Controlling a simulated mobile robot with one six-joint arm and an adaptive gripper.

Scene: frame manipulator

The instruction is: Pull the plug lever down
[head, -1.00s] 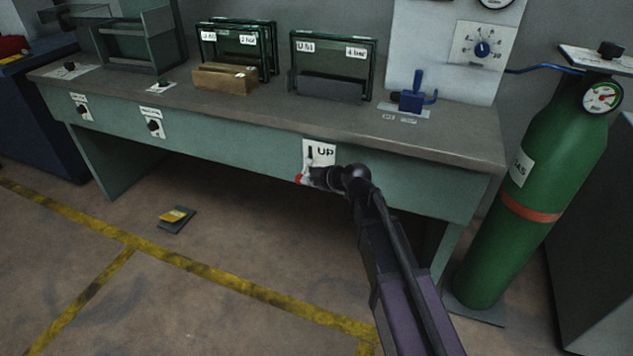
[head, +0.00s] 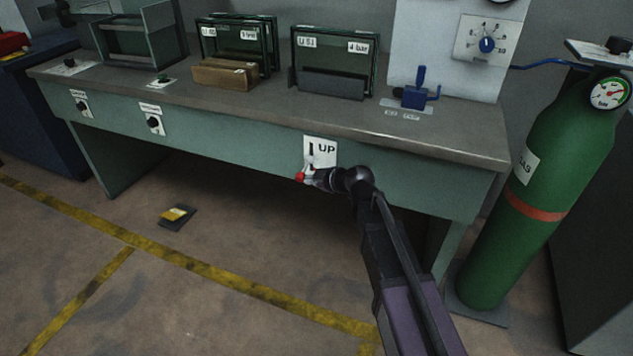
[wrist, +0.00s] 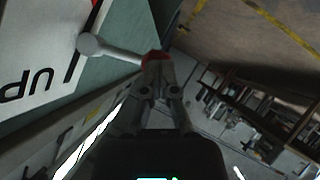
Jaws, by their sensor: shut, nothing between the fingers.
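The plug lever shows in the head view as a short pale stem with a red knob (head: 300,177), at the lower edge of the white "UP" plate (head: 325,151) on the bench front. In the wrist view its pale stem (wrist: 118,52) runs from a round pivot to the red knob (wrist: 157,57), beside the "UP" plate (wrist: 35,70). My gripper (head: 313,178) is at the knob, on its right in the head view. In the wrist view the gripper's fingers (wrist: 158,82) are together right at the knob, which partly hides behind their tips. I cannot tell whether they touch.
The green bench (head: 230,142) has a grey top with framed panels, a wooden block (head: 225,74) and a blue valve (head: 414,95). A green gas cylinder (head: 525,190) stands at the right. The floor in front is open, apart from a small dark and yellow item (head: 177,217).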

